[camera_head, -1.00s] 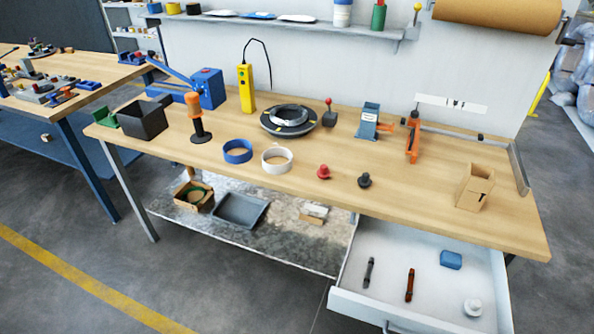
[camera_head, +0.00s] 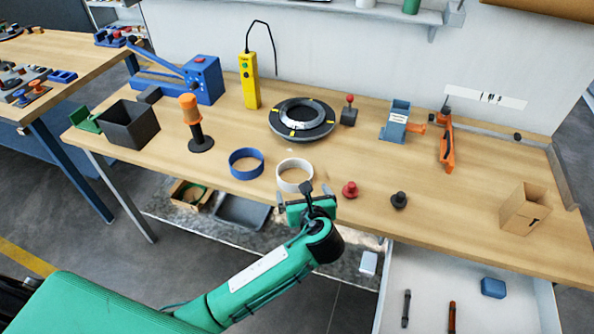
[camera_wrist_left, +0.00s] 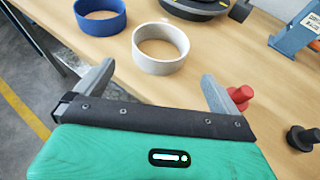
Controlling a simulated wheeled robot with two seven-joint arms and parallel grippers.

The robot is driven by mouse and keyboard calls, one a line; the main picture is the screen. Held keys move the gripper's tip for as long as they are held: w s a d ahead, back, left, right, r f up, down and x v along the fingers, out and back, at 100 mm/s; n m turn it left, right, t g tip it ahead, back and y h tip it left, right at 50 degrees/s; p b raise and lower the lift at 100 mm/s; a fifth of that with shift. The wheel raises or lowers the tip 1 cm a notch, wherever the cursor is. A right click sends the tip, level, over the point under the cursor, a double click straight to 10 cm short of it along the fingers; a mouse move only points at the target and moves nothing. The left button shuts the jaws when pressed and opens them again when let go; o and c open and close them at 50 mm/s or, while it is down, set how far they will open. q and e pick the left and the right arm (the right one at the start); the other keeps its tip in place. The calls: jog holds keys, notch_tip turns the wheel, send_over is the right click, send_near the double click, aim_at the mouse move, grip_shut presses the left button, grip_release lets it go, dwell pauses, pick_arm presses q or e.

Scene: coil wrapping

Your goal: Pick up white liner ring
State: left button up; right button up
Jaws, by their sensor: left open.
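The white liner ring (camera_head: 294,175) stands on the workbench near its front edge, just right of a blue ring (camera_head: 246,163). In the left wrist view the white ring (camera_wrist_left: 160,50) lies ahead of and between my left gripper's fingers, apart from them. My left gripper (camera_head: 308,200) is at the bench's front edge, just in front of the white ring, open and empty. Its two grey fingers (camera_wrist_left: 157,85) are spread wide in the wrist view. My right gripper is not in view.
A red knob (camera_head: 349,189) and a black knob (camera_head: 399,200) stand right of the white ring. A black round fixture (camera_head: 302,120) sits behind it. An orange-handled tool (camera_head: 194,120) stands at left. An open drawer (camera_head: 450,270) juts out at lower right.

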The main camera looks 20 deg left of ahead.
pick_arm(q)
jog(key=x, duration=0.4)
jog(key=shift+w+a+f, duration=0.1)
jog(key=shift+w+a, duration=0.05)
jog(key=shift+w, duration=0.2)
jog(key=shift+w+a+f, duration=0.2)
jog(key=shift+w+a, duration=0.05)
jog(key=shift+w, duration=0.1)
jog(key=shift+w+a+f+p, duration=0.1)
jog(key=shift+w+a+p, duration=0.05)
jog(key=shift+w+p, duration=0.2)
jog(key=p+x, duration=0.1)
jog(key=x, duration=0.3)
jog(key=shift+f, duration=0.2)
jog(key=c, duration=0.6)
jog(key=shift+c, duration=0.2)
